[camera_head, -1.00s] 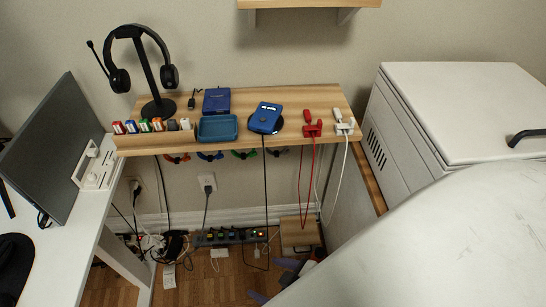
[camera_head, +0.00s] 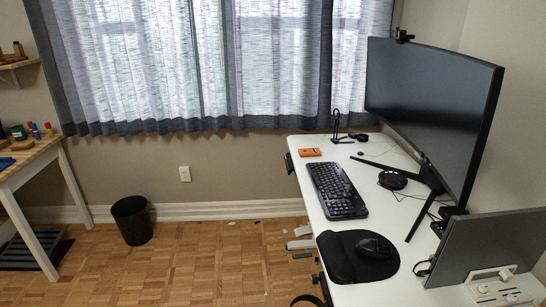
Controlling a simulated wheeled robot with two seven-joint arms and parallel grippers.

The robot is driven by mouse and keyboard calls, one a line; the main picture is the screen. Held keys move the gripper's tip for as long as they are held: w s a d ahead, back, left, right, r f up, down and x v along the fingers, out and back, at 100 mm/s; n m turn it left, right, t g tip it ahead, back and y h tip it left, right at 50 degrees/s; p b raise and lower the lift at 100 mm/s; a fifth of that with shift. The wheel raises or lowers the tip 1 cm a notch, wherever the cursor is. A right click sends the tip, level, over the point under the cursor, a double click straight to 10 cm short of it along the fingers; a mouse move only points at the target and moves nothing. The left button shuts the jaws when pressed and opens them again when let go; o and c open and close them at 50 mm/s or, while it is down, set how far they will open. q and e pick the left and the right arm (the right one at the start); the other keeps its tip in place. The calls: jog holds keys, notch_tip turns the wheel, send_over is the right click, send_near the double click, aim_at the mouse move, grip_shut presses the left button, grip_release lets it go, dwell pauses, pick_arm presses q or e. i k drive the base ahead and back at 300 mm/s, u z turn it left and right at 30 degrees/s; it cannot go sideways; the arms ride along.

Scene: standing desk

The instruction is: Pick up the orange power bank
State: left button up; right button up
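The orange power bank (camera_head: 310,152) lies flat on the white desk (camera_head: 372,210), near its far left corner, just beyond the black keyboard (camera_head: 337,188). It looks like a small orange block with a darker patch on top. A small black stand (camera_head: 342,130) is to its right and slightly behind it. Nothing covers the power bank. Neither of my grippers shows in the head view.
A black bin (camera_head: 131,220) stands on the wooden floor, which is mostly clear left of the desk.

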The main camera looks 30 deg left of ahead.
aim_at(316, 152)
jog(key=k, duration=0.25)
jog(key=u, duration=2.35)
jog(key=i, duration=2.8)
jog(key=z, duration=0.7)
jog(key=i, duration=1.65)
jog(key=z, duration=1.45)
